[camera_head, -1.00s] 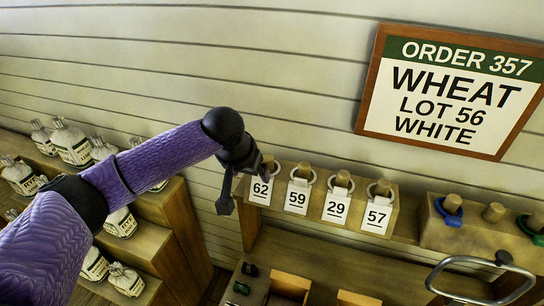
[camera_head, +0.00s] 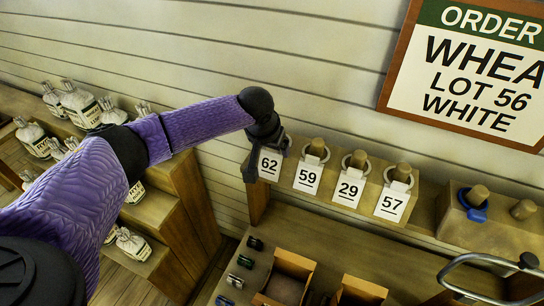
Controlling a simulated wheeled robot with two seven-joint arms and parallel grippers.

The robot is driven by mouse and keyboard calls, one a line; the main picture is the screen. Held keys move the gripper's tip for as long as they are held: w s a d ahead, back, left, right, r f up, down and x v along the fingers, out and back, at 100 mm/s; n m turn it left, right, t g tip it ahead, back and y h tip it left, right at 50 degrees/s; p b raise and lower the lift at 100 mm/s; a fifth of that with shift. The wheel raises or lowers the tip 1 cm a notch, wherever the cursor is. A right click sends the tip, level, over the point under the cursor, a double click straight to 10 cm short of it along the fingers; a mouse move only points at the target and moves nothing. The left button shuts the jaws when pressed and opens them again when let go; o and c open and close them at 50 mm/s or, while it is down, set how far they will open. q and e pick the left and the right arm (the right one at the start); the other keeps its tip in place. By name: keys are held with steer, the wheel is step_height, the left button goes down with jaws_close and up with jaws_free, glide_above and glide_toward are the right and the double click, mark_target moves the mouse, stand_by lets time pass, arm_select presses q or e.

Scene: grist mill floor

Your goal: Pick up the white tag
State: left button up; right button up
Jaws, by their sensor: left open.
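Several white tags hang by rings from wooden pegs on a rail in the head view. From left to right they read 62 (camera_head: 270,165), 59 (camera_head: 308,178), 29 (camera_head: 349,189) and 57 (camera_head: 391,203). My left gripper (camera_head: 256,163) is open, pointing down at the left end of the rail. My right gripper is not in view.
A sign (camera_head: 480,75) on the wall reads wheat, lot 56, white. A wooden block (camera_head: 459,222) at right carries a blue ring (camera_head: 473,209). A metal handle (camera_head: 480,262) stands lower right. Below are open boxes (camera_head: 289,263) and small clips (camera_head: 246,262).

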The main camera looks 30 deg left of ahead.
arm_select(q)
jaws_close()
stand_by(0.3)
step_height(320, 180, up, 10)
steer(key=p, duration=0.2)
steer(key=c, duration=0.7)
jaws_free()
steer(key=shift+r, duration=0.1)
jaws_close()
step_height(320, 180, up, 7)
steer(key=p, duration=1)
glide_above(271, 158)
steer(key=shift+b, duration=0.3)
